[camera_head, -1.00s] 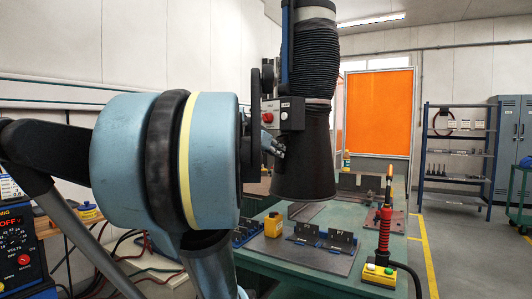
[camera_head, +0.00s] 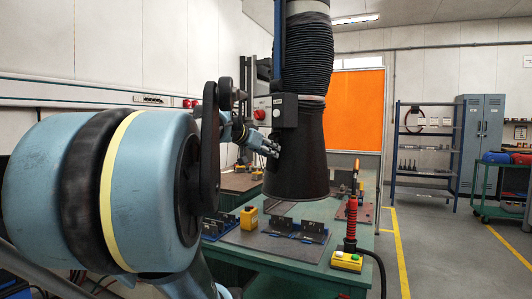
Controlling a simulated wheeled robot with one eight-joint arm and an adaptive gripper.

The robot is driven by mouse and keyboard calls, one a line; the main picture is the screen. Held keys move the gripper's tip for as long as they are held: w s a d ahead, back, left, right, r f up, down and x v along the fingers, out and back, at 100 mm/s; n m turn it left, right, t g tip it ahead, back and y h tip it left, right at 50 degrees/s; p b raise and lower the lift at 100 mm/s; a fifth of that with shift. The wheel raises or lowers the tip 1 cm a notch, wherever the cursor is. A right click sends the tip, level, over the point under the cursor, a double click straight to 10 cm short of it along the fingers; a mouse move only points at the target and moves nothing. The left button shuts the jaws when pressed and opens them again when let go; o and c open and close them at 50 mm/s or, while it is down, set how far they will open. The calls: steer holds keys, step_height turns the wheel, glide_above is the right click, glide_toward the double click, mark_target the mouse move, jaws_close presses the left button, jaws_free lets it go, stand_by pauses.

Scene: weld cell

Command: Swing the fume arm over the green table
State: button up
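The fume arm (camera_head: 305,60) hangs from above as a black ribbed hose ending in a dark conical hood (camera_head: 297,155). A small grey box (camera_head: 284,110) is fixed to the hood's left side. The green table (camera_head: 262,262) stands below, and the hood appears above its left part in the picture. My gripper (camera_head: 270,147) is at the hood's left side, just below the grey box. It is small and partly hidden, so I cannot tell whether its fingers touch the hood or are closed. My blue arm fills the left of the picture.
On the table are a dark plate (camera_head: 318,247) with black brackets, a yellow block (camera_head: 249,218) and a red-handled torch (camera_head: 351,218) by a yellow button box (camera_head: 346,262). An orange screen (camera_head: 354,110) stands behind. Shelves (camera_head: 426,150) and open floor lie right.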

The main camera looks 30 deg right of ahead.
steer(key=v, duration=1.1)
steer(key=shift+a, duration=0.4)
stand_by(0.4)
steer(key=shift+s+r, duration=0.1)
steer(key=shift+r, duration=0.05)
stand_by(0.4)
steer(key=s+a+f+n+g+y, duration=0.1)
steer(key=a+f+n+y, duration=0.3)
steer(key=f, duration=1)
steer(key=s+a+f+n+y, duration=0.4)
steer(key=a+f, duration=0.6)
steer(key=f, duration=0.5)
steer(key=s+a+f+n+g+y, duration=0.1)
steer(key=a+f+n+y, duration=0.3)
steer(key=f, duration=1.1)
steer(key=s+a+n, duration=0.1)
steer(key=a+n, duration=0.1)
steer(key=a, duration=0.1)
steer(key=shift+f+g+y, duration=0.15)
steer(key=shift+g+y, duration=0.15)
